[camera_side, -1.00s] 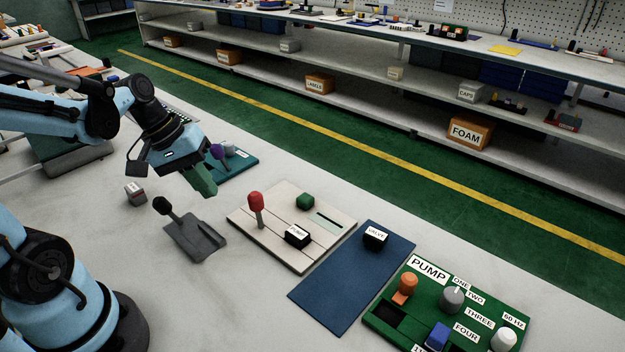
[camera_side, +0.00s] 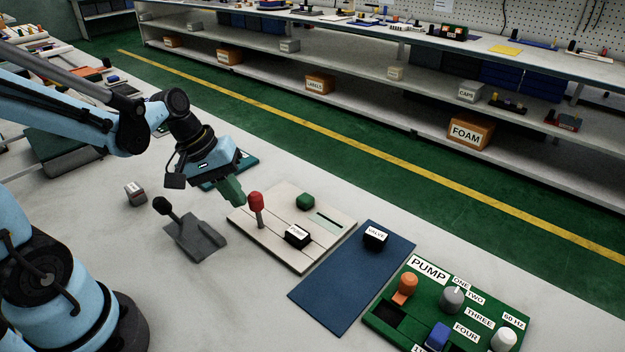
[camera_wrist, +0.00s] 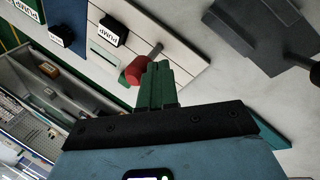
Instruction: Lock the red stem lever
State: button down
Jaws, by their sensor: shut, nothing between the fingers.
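The red stem lever (camera_side: 256,204) stands nearly upright on a pale board (camera_side: 288,262), a red knob on a grey stem. In the wrist view its red knob (camera_wrist: 136,70) shows just past my fingertips. My gripper (camera_side: 236,198) has green fingers, shut and empty, just left of the red knob in the side view. In the wrist view the fingers (camera_wrist: 157,72) overlap the knob's edge; whether they touch it I cannot tell. A green knob (camera_side: 305,201) and a slot lie on the same board, with a black PUMP label block (camera_side: 297,235) at its front.
A dark lever on a grey plate (camera_side: 193,240) stands to the left. A blue mat (camera_side: 345,290) with a VALVE block (camera_side: 375,237) lies right of the board. A green panel (camera_side: 480,325) with several coloured knobs is further right. A small box (camera_side: 135,193) sits at the left.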

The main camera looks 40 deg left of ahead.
jog(key=shift+w, duration=0.1)
jog(key=shift+w+r+g, duration=0.1)
jog(key=shift+w+g, duration=0.1)
jog(key=shift+g, duration=0.2)
jog(key=shift+w, duration=0.2)
jog(key=shift+w+r+g, duration=0.1)
jog(key=shift+w+g, duration=0.15)
jog(key=shift+g, duration=0.15)
jog(key=shift+w+r, duration=0.1)
jog(key=shift+w, duration=1.95)
jog(key=shift+s+f, duration=0.1)
jog(key=shift+f, duration=0.1)
